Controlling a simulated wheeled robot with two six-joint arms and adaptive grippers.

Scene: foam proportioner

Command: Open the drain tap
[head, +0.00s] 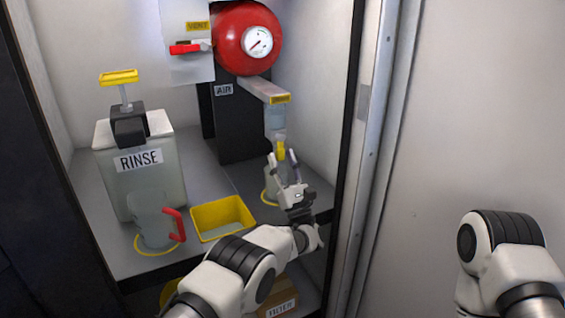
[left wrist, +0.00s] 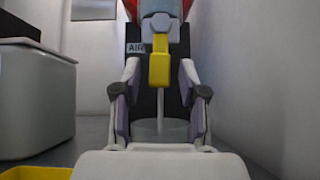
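The drain tap's yellow lever (head: 280,150) hangs below a clear bowl (head: 275,120) under the red tank. In the left wrist view the lever (left wrist: 159,62) points down, between the two fingertips in the picture. My left gripper (head: 284,158) is open, its fingers (left wrist: 160,68) apart on either side of the lever, with gaps visible on both sides. I cannot tell how deep the lever sits between them. A thin pale vertical line, a tube or stream, shows below the lever. A clear vessel (left wrist: 174,130) stands beneath, partly hidden by my gripper. My right gripper is out of view.
A red tank (head: 235,40) with a gauge and a red vent handle (head: 188,48) are above. A RINSE canister (head: 140,185), a jug with red handle (head: 152,220) and a yellow tray (head: 222,217) stand left on the shelf. The cabinet wall (head: 325,100) is close on the right.

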